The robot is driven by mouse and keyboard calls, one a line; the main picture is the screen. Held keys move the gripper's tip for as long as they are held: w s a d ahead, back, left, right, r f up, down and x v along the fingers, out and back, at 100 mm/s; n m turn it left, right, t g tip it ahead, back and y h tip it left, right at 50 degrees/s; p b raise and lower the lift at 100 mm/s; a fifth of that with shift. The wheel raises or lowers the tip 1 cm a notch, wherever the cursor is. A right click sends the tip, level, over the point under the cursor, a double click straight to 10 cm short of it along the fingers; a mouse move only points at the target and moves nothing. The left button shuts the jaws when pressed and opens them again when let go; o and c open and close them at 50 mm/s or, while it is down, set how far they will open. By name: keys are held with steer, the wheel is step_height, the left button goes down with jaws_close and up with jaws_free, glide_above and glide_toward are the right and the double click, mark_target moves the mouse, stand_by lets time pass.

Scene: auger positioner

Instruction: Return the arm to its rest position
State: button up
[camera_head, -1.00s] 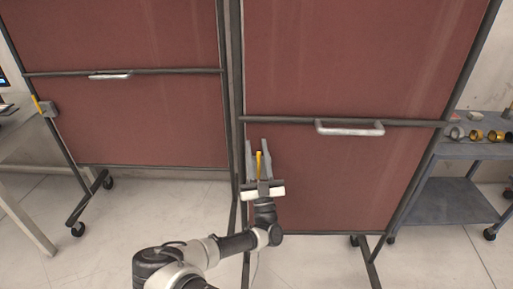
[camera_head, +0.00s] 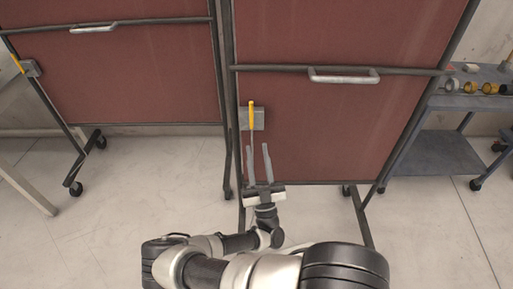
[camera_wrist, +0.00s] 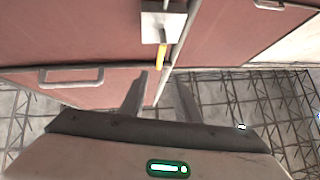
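My gripper (camera_head: 260,162) is open and empty, its two grey fingers apart, below a grey latch box (camera_head: 258,118) with a yellow lever (camera_head: 251,115) on the right panel's left frame post. A gap shows between the fingertips and the lever. The wrist view shows the fingers (camera_wrist: 160,95) on either side below the same box (camera_wrist: 163,25) and lever (camera_wrist: 160,56), not touching them. My arm shows at the bottom of the head view.
Two dark red panels on wheeled frames, left (camera_head: 130,95) and right (camera_head: 330,120), stand ahead with handles on crossbars. A second latch (camera_head: 30,68) is at far left. A blue-grey cart (camera_head: 440,155) with several rings stands right. Pale floor lies in front.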

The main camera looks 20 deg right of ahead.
stand_by(0.4)
steer(key=s+d+r+m+g+h, duration=0.3)
steer(key=d+r+m+g+h, duration=0.15)
steer(key=m+g+h, duration=0.9)
steer(key=s+d+r+m+g+h, duration=0.35)
steer(key=d+m+g+h, duration=0.4)
steer(key=m, duration=1.05)
steer(key=s+a+r+m+g+y, duration=0.25)
steer(key=s+m+g+y, duration=0.9)
steer(key=m, duration=0.85)
steer(key=s+a+r+m+t+y, duration=0.2)
steer(key=a+r+m+t+y, duration=0.95)
steer(key=r+m, duration=0.65)
step_height(320, 180, up, 18)
steer(key=m+p, duration=0.2)
steer(key=p, duration=1.7)
steer(key=shift+a+f, duration=0.2)
